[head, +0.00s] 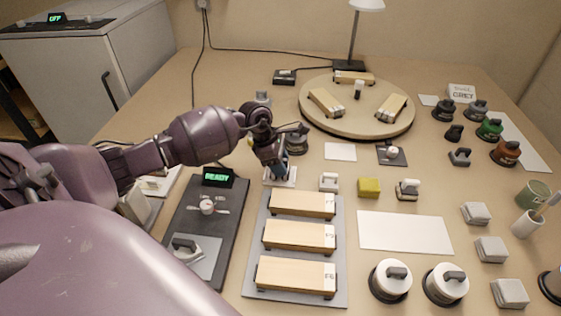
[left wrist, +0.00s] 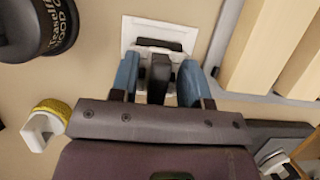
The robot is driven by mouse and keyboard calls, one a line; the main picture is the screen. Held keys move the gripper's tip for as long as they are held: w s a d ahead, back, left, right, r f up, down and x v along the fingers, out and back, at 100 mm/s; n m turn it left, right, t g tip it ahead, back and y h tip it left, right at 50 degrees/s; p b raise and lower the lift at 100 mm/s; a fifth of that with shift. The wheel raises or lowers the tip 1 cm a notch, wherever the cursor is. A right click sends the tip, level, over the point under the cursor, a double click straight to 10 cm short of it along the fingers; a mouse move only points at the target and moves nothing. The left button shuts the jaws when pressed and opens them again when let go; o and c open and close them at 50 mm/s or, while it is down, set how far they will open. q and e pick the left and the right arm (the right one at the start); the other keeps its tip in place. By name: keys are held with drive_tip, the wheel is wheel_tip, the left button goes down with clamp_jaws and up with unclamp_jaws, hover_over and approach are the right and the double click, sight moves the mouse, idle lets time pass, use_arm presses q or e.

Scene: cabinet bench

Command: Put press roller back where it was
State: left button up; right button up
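My left gripper (head: 276,172) points down at a white square pad (head: 283,183) behind the plank tray. In the left wrist view its two blue fingers (left wrist: 159,78) stand on either side of a dark upright handle, which appears to be the press roller's (left wrist: 160,70). Narrow gaps seem to show between handle and fingers, so the gripper looks open around it. A dark crossbar lies over the white pad (left wrist: 128,38). The head view mostly hides the roller behind the gripper. My right gripper is not in view.
A plank tray (head: 254,273) lies in front of the gripper, and a dark board (head: 224,243) with a READY display is at its left. A dark jar (head: 297,138) stands close behind. A yellow block (head: 369,187) and a white sheet (head: 405,232) are to the right.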

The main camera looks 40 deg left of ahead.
use_arm(q)
drive_tip(key=shift+s+a+f, duration=0.1)
drive_tip(key=shift+f, duration=0.15)
drive_tip(key=shift+r, duration=0.25)
drive_tip(key=p+v, duration=0.2)
drive_tip(key=v, duration=1)
drive_tip(key=shift+r, duration=0.5)
